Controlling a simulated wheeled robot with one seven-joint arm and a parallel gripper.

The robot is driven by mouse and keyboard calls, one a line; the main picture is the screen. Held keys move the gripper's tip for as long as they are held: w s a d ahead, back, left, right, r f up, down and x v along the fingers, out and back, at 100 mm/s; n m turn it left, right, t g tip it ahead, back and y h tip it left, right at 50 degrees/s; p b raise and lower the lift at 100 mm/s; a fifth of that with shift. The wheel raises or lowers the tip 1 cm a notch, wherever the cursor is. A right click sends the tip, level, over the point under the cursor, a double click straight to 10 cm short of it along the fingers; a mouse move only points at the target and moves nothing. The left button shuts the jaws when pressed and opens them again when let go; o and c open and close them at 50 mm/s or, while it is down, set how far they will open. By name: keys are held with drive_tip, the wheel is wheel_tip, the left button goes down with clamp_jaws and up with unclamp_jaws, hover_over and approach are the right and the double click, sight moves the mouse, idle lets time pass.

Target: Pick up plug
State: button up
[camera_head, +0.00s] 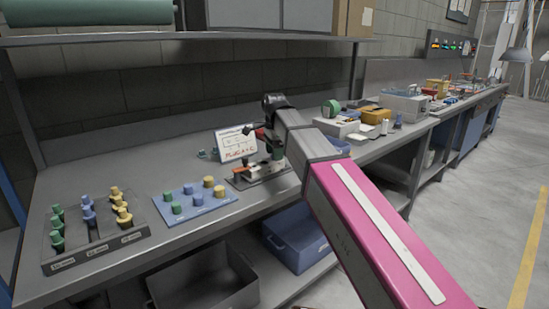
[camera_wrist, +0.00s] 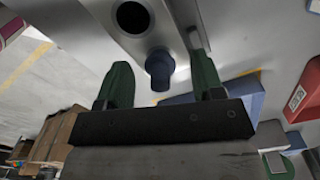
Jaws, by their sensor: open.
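In the wrist view a blue plug (camera_wrist: 160,66) sits at the edge of a grey metal fixture (camera_wrist: 105,28). The green fingers of my gripper (camera_wrist: 160,78) are open, one on each side of the plug, with gaps between. In the head view my gripper (camera_head: 266,140) is over the small fixture (camera_head: 258,178) on the bench; the plug there is hard to make out. Other plugs in green, blue and yellow stand in a dark tray (camera_head: 98,258) at the left and on a blue board (camera_head: 203,206).
A sign (camera_head: 236,144) stands behind the fixture. Boxes and bins (camera_head: 340,126) lie further right on the bench (camera_head: 150,170). A shelf (camera_head: 180,40) hangs above the bench. A blue crate (camera_head: 298,240) and a grey bin (camera_head: 205,285) are below. Bare bench lies behind the tray.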

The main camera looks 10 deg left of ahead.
drive_tip(key=c, duration=1)
drive_tip(key=shift+r, duration=0.1)
